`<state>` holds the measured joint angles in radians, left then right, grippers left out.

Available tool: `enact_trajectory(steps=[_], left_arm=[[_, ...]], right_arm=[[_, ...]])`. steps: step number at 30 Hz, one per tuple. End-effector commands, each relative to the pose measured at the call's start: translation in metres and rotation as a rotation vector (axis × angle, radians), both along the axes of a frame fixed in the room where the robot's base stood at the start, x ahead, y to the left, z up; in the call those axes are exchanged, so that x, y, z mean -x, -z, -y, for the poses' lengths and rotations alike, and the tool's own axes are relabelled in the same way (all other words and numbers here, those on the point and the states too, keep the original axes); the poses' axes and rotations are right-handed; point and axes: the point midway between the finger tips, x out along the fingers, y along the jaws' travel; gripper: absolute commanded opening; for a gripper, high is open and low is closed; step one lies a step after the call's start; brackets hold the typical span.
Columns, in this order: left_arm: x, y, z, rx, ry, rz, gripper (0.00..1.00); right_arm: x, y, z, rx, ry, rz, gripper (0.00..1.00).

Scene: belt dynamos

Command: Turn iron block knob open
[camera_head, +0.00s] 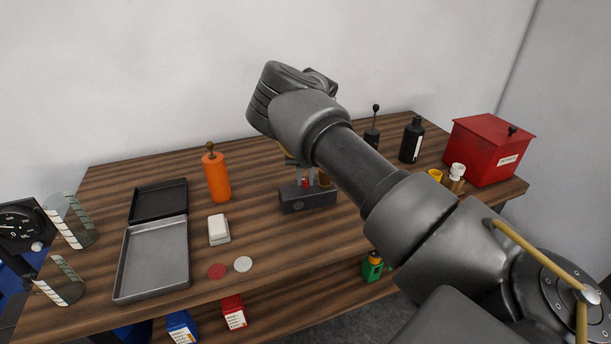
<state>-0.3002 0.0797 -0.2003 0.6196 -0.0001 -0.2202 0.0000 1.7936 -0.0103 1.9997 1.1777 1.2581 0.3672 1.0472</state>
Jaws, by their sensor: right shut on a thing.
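The dark iron block (308,199) sits on the wooden table near its middle, with small red and brass-coloured parts on top. My right arm comes in from the right and reaches over the block. My right gripper (292,160) is just above the block, pointing down and mostly hidden behind my wrist and forearm. I cannot tell how far the knob is turned. My left gripper is not in view.
An orange cylinder (216,177), an open metal case (153,260), a white block (218,228) and two discs lie left of the iron block. A wall is behind.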

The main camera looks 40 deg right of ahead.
Motion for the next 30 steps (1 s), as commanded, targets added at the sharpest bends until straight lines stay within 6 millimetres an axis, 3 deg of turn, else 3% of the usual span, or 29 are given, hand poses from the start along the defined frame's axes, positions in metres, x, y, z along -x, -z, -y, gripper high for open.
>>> enact_trajectory(steps=[30], left_arm=[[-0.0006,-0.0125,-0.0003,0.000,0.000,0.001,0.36]], right_arm=[[-0.0005,-0.0015,0.0013,0.001,0.960,0.004,0.00]])
